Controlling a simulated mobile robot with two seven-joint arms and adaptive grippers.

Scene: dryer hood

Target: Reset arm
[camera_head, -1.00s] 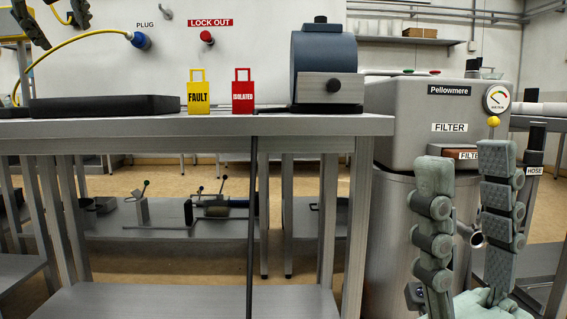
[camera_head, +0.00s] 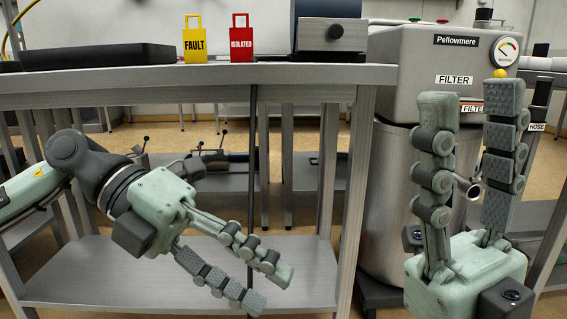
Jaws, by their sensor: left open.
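My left gripper (camera_head: 267,290) reaches in from the left, below the front edge of the steel workbench (camera_head: 190,78). Its two fingers point down and to the right, apart, with nothing between them. Behind it are the bench's lower shelf and a dark vertical rod. My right gripper (camera_head: 470,98) stands upright at the right, in front of the grey Pellowmere machine (camera_head: 415,75). Its fingers point up and are spread apart, with nothing held between them. Whether either gripper touches anything cannot be told.
On the bench are a black tray (camera_head: 95,56), a yellow FAULT tag (camera_head: 194,45), a red ISOLATED tag (camera_head: 242,45) and a dark blue device (camera_head: 332,30). The dark rod (camera_head: 253,165) hangs by the bench front. The machine's silver drum (camera_head: 385,190) stands right of the bench.

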